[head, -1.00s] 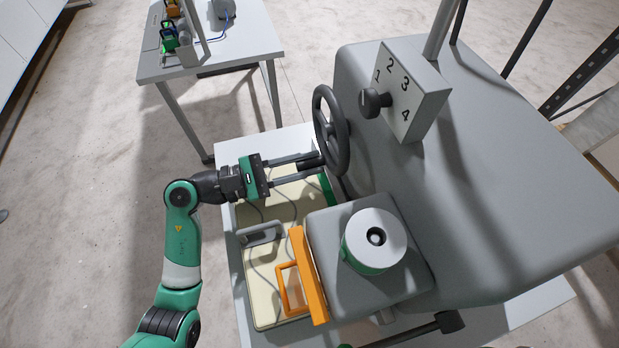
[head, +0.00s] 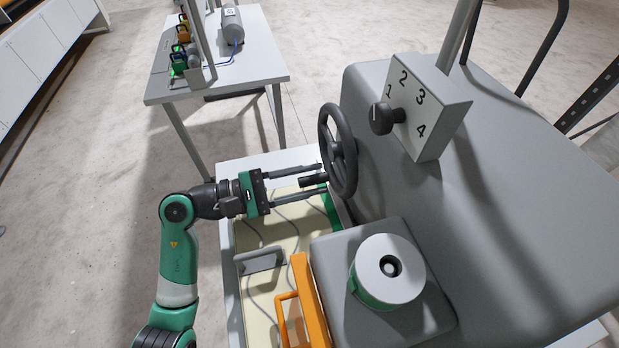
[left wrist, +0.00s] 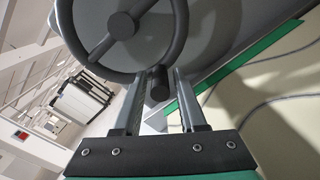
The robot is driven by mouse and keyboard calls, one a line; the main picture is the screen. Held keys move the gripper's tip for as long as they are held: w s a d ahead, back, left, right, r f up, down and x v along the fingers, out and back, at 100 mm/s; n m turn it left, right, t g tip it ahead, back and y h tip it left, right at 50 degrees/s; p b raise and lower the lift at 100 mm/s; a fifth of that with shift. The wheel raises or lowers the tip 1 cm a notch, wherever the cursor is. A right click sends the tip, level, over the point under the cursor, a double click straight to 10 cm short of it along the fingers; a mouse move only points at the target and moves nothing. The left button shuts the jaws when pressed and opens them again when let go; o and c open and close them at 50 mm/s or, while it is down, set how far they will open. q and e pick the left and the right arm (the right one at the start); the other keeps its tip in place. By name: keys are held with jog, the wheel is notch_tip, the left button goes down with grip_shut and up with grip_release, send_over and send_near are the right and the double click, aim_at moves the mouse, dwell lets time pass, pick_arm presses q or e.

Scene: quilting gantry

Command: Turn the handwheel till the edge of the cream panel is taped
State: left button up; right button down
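The dark handwheel (head: 336,150) is mounted on the side of the grey machine; it also shows in the left wrist view (left wrist: 122,27). Its crank grip (head: 313,181) sticks out at the lower part of the rim, towards my left gripper. My left gripper (head: 311,179) is open, with its fingers on either side of the crank grip, and a gap shows between them. In the left wrist view the grip (left wrist: 159,84) stands between the fingers. The cream panel (head: 284,215) lies below, with green tape (head: 331,209) along part of its edge by the machine. My right gripper is out of view.
An orange guide with a handle (head: 308,300) and a grey handle (head: 260,261) are on the panel. A tape roll (head: 390,268) sits on the machine. A numbered dial (head: 383,118) is above the wheel. A side table (head: 261,62) stands behind.

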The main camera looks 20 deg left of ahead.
pick_arm(q)
jog(key=shift+o, duration=0.6)
jog(key=shift+s+a, duration=0.15)
jog(key=shift+a, duration=0.05)
jog(key=p+v, duration=0.1)
jog(key=v, duration=1)
jog(key=shift+s, duration=0.1)
